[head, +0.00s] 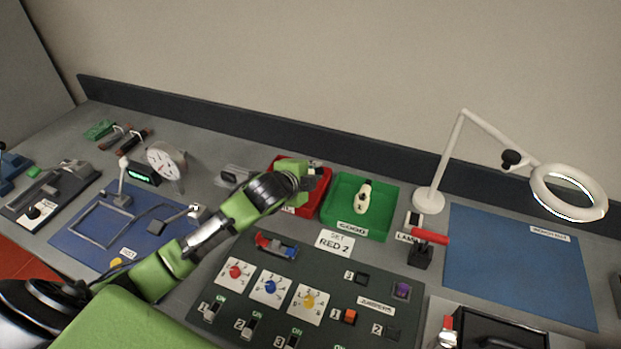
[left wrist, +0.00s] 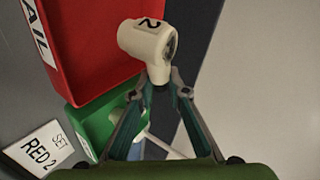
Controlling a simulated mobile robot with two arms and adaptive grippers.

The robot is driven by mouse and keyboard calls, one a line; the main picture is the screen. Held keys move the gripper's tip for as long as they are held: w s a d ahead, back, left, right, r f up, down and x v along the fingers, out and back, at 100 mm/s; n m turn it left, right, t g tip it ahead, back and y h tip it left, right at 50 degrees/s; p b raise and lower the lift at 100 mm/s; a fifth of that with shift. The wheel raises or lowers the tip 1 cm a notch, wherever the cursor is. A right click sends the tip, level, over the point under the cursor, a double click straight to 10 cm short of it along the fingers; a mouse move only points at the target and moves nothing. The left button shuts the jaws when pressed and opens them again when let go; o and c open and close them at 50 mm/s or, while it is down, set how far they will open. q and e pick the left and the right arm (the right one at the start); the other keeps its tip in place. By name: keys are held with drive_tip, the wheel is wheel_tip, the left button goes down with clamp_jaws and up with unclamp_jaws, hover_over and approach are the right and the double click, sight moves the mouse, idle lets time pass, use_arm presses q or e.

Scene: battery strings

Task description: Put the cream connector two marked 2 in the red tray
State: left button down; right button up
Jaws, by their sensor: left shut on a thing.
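The cream connector marked 2 (left wrist: 142,42) is between the fingertips of my left gripper (left wrist: 160,88), which is shut on it. In the left wrist view, it overlaps the edge of the red tray (left wrist: 85,50), whose label partly reads "AIL". In the head view, my left gripper (head: 308,177) is over the red tray (head: 322,196) and hides much of it. I cannot tell the height of the connector above the tray. My right gripper is not in view.
The green tray (head: 340,222) marked GOOD stands right of the red one and holds another cream connector (head: 363,197). A "SET RED 2" card (head: 335,243) lies in front. A control panel (head: 235,305), red-handled lever (head: 428,240) and magnifier lamp (head: 452,145) are nearby.

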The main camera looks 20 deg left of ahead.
use_arm(q)
drive_tip(key=shift+w+a+f, duration=0.3)
drive_tip(key=shift+a+f, duration=0.05)
drive_tip(key=shift+f, duration=0.15)
drive_tip(key=shift+w+a+f, duration=0.3)
drive_tip(key=shift+f, duration=0.15)
drive_tip(key=f, duration=0.1)
drive_tip(key=f+p, duration=0.1)
drive_tip(key=f, duration=0.1)
drive_tip(key=shift+w+a+f, duration=0.15)
drive_tip(key=shift+w+f, duration=0.05)
drive_tip(key=shift+f, duration=0.05)
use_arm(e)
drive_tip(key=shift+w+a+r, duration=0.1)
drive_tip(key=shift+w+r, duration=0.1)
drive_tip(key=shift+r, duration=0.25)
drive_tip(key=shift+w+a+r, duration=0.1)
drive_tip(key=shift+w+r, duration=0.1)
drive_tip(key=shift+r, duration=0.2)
use_arm(q)
drive_tip(key=shift+f, duration=0.2)
drive_tip(key=c, duration=2.2)
unclamp_jaws()
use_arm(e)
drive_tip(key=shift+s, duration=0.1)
